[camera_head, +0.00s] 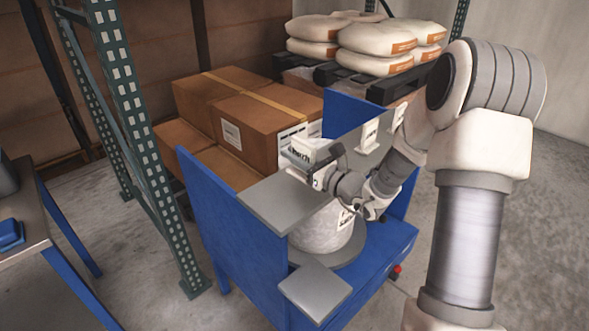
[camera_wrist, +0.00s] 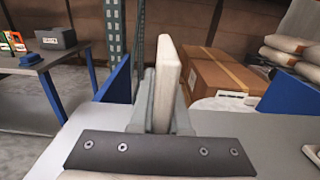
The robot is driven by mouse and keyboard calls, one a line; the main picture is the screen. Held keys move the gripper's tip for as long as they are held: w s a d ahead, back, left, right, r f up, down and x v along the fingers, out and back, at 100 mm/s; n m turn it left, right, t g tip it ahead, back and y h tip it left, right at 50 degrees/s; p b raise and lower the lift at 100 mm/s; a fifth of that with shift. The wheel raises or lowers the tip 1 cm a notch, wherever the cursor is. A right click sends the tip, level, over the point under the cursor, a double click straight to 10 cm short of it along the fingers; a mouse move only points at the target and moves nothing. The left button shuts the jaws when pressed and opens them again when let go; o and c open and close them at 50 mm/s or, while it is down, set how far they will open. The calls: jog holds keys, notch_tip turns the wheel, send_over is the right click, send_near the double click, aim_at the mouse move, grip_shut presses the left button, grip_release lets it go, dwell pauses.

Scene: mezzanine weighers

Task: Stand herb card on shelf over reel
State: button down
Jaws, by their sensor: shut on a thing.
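The herb card (camera_head: 307,153) is a white upright panel with dark lettering, at the grey shelf (camera_head: 285,200) of the blue stand. In the wrist view the card (camera_wrist: 167,82) shows edge-on, roughly upright, between the fingers of my gripper (camera_wrist: 162,108). My gripper (camera_head: 322,178) is shut on it, just above the shelf (camera_wrist: 255,130). I cannot tell whether the card's lower edge touches the shelf. The pale reel (camera_head: 325,232) sits under the shelf on a round grey plate; my arm and the shelf partly hide it.
Blue side panels (camera_head: 222,215) bound the stand. Another white card (camera_head: 369,134) stands on the shelf's right part. Brown cartons (camera_head: 265,120) and stacked sacks (camera_head: 375,40) lie behind. A green rack post (camera_head: 150,150) and a table (camera_head: 25,225) are left.

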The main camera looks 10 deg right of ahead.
aim_at(292, 166)
jog(key=shift+f+b, duration=0.4)
jog(key=shift+f, duration=1.45)
jog(key=shift+f, duration=0.15)
jog(key=c, duration=0.9)
grip_release()
jog(key=v, duration=1.2)
jog(key=shift+p, duration=0.45)
jog(key=shift+r, duration=0.2)
